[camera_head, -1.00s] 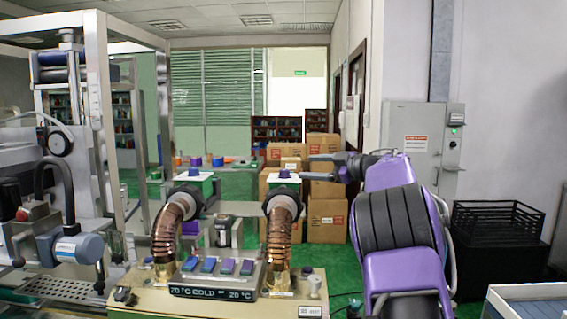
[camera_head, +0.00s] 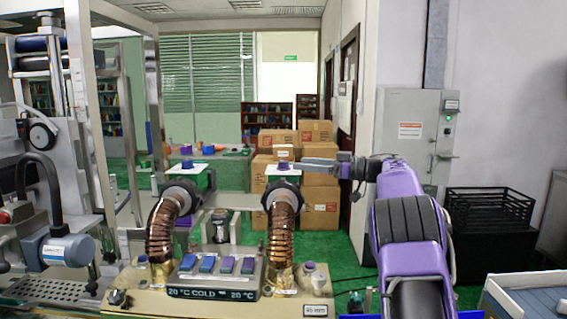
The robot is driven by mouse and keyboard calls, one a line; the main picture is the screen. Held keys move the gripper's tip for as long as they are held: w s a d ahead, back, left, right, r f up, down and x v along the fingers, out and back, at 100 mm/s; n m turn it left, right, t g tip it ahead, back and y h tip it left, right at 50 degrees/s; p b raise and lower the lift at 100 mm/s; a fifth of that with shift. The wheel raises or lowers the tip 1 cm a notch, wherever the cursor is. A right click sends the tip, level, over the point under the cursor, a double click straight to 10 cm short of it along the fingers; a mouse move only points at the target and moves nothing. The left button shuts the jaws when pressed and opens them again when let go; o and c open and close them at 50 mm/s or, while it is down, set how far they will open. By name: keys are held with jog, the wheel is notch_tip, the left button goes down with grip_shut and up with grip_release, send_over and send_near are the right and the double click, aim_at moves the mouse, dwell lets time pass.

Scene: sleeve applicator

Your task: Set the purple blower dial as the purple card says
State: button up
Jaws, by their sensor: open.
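Two blower nozzles with ribbed copper hoses rise from a beige bench unit. A bluish-purple dial (camera_head: 283,165) sits on a pale plate atop the right hose (camera_head: 282,225). A similar dial (camera_head: 187,165) sits atop the left hose (camera_head: 161,230); I cannot tell surely which is the purple one. Their pointer settings are too small to read. My gripper (camera_head: 307,164) is open, just right of the right dial, fingers pointing left, with no clear contact. I cannot identify a purple card. The front display (camera_head: 212,294) reads "20 °C COLD 20 °C".
Several blue and purple keys (camera_head: 227,265) lie on the panel above the display. Cardboard boxes (camera_head: 318,205) are stacked behind the right hose. A metal machine frame stands left, a grey cabinet (camera_head: 410,135) behind my purple arm, and black crates (camera_head: 490,215) at right.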

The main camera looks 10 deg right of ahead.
aim_at(283, 161)
jog(key=x, duration=0.7)
jog(key=shift+a, duration=0.1)
grip_shut()
